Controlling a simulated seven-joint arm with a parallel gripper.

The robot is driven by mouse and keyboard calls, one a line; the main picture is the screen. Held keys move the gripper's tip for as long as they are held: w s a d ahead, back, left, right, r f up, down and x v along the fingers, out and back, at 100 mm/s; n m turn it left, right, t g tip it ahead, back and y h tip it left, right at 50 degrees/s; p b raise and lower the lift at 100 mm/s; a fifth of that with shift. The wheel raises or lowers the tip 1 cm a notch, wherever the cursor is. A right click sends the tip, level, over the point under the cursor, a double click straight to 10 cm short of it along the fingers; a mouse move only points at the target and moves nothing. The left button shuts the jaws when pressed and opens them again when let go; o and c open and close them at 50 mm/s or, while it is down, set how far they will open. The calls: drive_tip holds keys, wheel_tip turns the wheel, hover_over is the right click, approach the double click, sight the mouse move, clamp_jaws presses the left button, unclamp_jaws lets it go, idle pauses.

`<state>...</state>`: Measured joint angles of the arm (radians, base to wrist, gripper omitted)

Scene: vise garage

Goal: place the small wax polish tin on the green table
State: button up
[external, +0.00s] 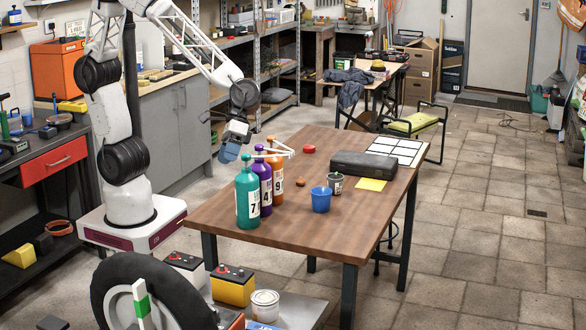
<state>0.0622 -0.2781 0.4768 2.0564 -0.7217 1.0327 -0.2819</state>
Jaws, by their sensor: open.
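A small flat red round object (309,149), which looks like a tin, lies on the brown wooden table (240,262) near its far left edge. A smaller orange-brown object (300,182) lies nearer the front; I cannot tell which of the two is the wax polish tin.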

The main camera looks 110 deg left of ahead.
drive_tip(key=s+a+r+m+t+y, duration=0.1)
drive_tip(key=s+a+r+m+y, duration=0.1)
drive_tip(key=s+a, duration=0.2)
drive_tip(key=s+a+r+m+t+y, duration=0.1)
drive_tip(key=s+a+r+m+y, duration=0.1)
drive_tip(key=s, duration=0.9)
drive_tip(key=s+a+r+m+t+y, duration=0.1)
drive_tip(key=s+a+r+m+y, duration=0.2)
drive_tip(key=s+a, duration=0.4)
drive_tip(key=shift+s+m, duration=0.3)
drive_tip(key=shift+s, duration=0.3)
